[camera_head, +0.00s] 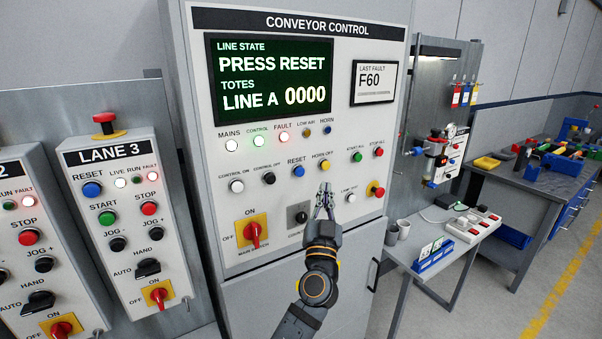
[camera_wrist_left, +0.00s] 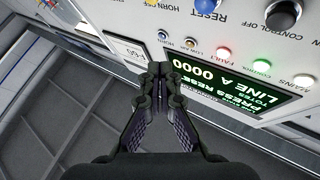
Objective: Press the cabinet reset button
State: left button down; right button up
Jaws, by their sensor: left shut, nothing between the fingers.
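The conveyor control cabinet (camera_head: 240,205) fills the middle of the head view. The blue button also shows, partly cut off, at the top edge of the upside-down left wrist view (camera_wrist_left: 208,6). The cabinet screen (camera_head: 272,80) reads PRESS RESET and LINE A 0000. My left gripper (camera_head: 325,190) is shut and empty in front of the panel, to the right of and below the blue button in the head view. In the wrist view its fingertips (camera_wrist_left: 160,70) are together. My right gripper is not in view.
The LANE 3 box (camera_head: 118,225) at left has its own blue RESET button (camera_head: 92,190). A yellow-backed red main switch (camera_head: 252,233) and a red stop knob (camera_head: 376,190) flank my gripper. A table (camera_head: 440,250) with cups and sockets stands at right.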

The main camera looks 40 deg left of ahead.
aim_at(300, 172)
pick_arm(q)
jog(key=w+a, duration=0.3)
jog(key=a, duration=0.4)
jog(key=shift+a, duration=0.35)
dwell(1.0)
jog(key=shift+w+a+b, duration=0.25)
jog(key=shift+a+b, duration=0.05)
jog(key=shift+a, duration=0.1)
